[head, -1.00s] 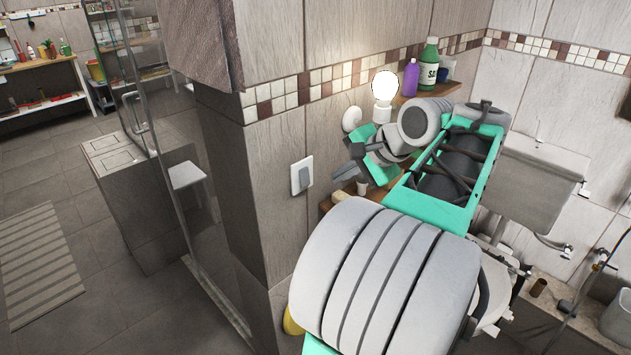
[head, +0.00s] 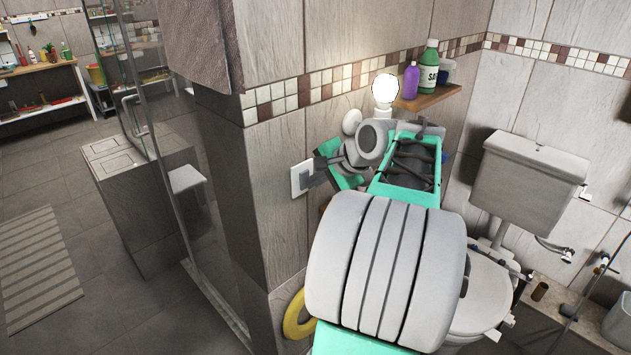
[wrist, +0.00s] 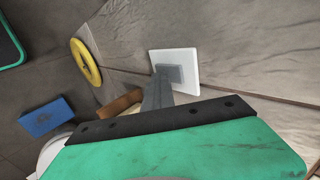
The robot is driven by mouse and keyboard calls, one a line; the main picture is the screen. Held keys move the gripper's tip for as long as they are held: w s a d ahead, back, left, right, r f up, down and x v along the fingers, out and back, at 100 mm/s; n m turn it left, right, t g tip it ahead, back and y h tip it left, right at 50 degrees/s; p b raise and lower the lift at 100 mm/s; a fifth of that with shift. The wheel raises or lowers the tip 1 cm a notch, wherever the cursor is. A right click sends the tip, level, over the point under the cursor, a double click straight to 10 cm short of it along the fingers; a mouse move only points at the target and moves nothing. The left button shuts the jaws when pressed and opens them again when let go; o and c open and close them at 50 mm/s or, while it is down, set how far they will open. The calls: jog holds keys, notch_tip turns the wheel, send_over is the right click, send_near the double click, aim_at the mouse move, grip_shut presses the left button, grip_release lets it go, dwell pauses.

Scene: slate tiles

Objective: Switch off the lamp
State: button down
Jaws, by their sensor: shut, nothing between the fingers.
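The lamp (head: 385,90) is a round white glowing bulb on a white holder on the tiled wall; it is lit. A white wall switch plate (head: 297,181) with a grey rocker is on the wall below and left of it. In the wrist view the plate (wrist: 188,60) and its grey rocker (wrist: 176,73) show just past my fingertips. My gripper (head: 314,176) is shut and empty, its tips at the rocker's right side in the head view. In the wrist view my gripper (wrist: 158,84) overlaps the rocker's lower left; I cannot tell if it touches.
A wooden shelf (head: 430,97) holds a purple bottle (head: 411,80) and a green bottle (head: 430,66) right of the lamp. A toilet (head: 484,300) stands at the right. A yellow ring (head: 298,318) is low on the wall. A glass panel is left of the wall corner.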

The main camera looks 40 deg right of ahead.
jog(key=shift+r, duration=0.1)
jog(key=shift+w+r+p, duration=0.1)
jog(key=shift+r+p, duration=0.65)
jog(key=shift+p, duration=0.4)
jog(key=shift+f, duration=0.1)
jog(key=s+f+p+v, duration=0.1)
jog(key=p+v, duration=0.1)
jog(key=v, duration=1.1)
jog(key=shift+s, duration=0.35)
